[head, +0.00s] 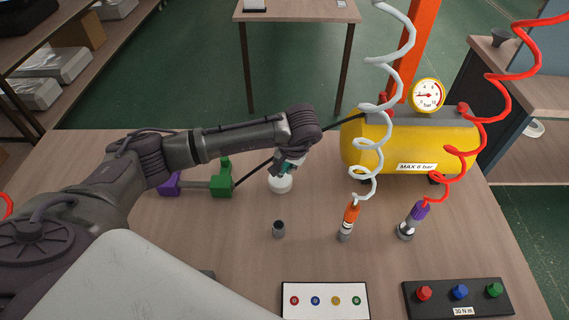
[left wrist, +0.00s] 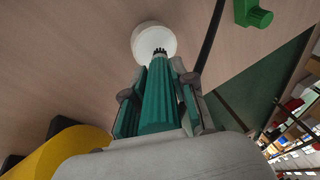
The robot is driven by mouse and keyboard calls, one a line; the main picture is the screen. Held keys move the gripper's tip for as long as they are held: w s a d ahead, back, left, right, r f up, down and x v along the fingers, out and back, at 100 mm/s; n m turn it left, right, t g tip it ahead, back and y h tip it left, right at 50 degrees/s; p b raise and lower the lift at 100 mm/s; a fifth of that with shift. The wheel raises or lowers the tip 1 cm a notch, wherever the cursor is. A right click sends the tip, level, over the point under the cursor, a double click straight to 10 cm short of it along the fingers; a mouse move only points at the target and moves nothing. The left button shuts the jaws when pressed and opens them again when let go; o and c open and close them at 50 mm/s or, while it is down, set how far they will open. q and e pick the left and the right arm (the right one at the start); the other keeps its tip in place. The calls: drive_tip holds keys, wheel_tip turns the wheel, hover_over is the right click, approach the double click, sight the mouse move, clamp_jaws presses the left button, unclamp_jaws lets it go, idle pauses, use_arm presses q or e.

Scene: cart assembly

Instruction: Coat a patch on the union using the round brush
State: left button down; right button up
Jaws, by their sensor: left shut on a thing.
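My left gripper (head: 290,162) is shut on the teal handle of the round brush (left wrist: 158,95). The brush's dark bristle end points at a round white pot (head: 281,185). In the left wrist view the bristles overlap the pot (left wrist: 147,38); I cannot tell whether they touch what is inside. A small dark grey hollow cylinder (head: 278,229) stands on the table in front of the pot, apart from the brush; it may be the union. A pipe with a purple block (head: 168,186) and a green block (head: 222,178) lies left of the pot. My right gripper is not in view.
A yellow air tank (head: 410,148) with a gauge stands back right. A white panel (head: 325,300) and a dark button box (head: 457,299) lie at the front. A black rod or hose passes behind the gripper.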

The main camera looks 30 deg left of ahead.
use_arm(q)
drive_tip(key=shift+f+b, duration=0.35)
drive_tip(key=shift+f, duration=0.1)
drive_tip(key=shift+s+f, duration=0.1)
idle(1.7)
drive_tip(key=shift+r+p, duration=0.3)
drive_tip(key=shift+r, duration=0.6)
drive_tip(key=shift+r+p, duration=1.4)
drive_tip(key=shift+r, duration=1.3)
